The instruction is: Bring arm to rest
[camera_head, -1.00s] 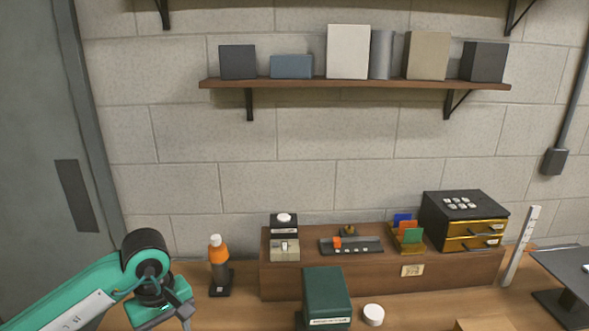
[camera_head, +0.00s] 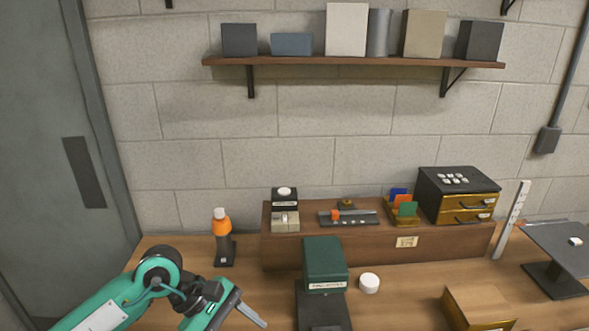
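My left arm comes in from the lower left, teal and black. My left gripper (camera_head: 232,309) is low over the front of the table, left of the dark green box. One grey finger points to the lower right; whether the gripper is open or shut, or holds anything, I cannot make out. My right arm and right gripper are outside the view. The wooden table (camera_head: 400,290) lies below, and no lamp part is clearly recognisable.
A dark green box (camera_head: 324,264), a white round cap (camera_head: 369,283) and a wooden box (camera_head: 477,306) stand in front of a raised wooden shelf (camera_head: 350,252). A dark stand (camera_head: 555,262) is at the right.

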